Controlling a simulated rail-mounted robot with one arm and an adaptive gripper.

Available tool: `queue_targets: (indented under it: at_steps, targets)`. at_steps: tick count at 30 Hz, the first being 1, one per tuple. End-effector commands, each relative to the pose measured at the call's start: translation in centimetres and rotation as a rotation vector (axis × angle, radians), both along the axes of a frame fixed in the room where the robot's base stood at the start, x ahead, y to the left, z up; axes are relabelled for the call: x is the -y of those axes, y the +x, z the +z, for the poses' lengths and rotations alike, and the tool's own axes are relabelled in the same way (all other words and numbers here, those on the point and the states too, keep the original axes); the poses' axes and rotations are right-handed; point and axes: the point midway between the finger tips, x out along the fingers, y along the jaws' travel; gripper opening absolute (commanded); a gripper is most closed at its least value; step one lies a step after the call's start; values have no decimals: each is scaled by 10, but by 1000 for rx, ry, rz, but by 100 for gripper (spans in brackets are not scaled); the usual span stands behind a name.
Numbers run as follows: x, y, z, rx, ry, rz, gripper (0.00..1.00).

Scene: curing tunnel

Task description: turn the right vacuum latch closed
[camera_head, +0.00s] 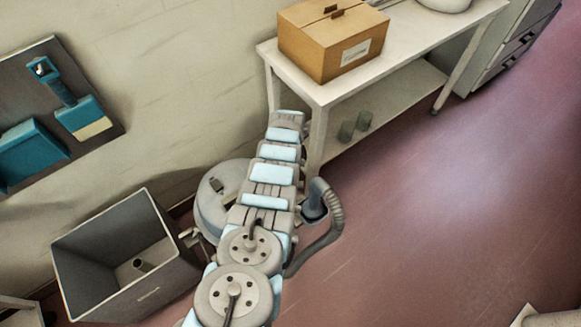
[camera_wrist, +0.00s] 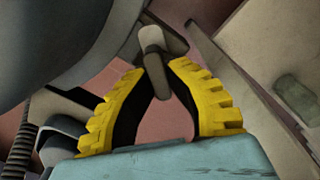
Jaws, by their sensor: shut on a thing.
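In the wrist view, my gripper (camera_wrist: 155,75) has yellow ribbed fingers with black inner sides. The fingertips close together on a small grey-brown latch tab (camera_wrist: 153,62), which hangs from a lighter rounded piece. In the head view, the grey round vacuum (camera_head: 213,210) stands on the floor left of my arm, and the arm covers part of it. A dark fitting (camera_head: 216,185) shows on its top. My gripper and the gripped tab cannot be made out in the head view. How far the latch is turned cannot be told.
A ribbed hose (camera_head: 328,235) curves at the arm's right. A grey bin (camera_head: 130,260) stands at left, close to the vacuum. A white table (camera_head: 400,70) with a cardboard box (camera_head: 333,42) stands behind.

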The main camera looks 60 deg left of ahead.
Motion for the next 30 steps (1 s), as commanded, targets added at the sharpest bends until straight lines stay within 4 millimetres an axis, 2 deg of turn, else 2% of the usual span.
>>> queue_targets:
  at_steps: [17, 30]
  targets:
    - [0, 2, -1, 0, -1, 160, 0]
    - [-1, 1, -2, 0, -1, 514, 0]
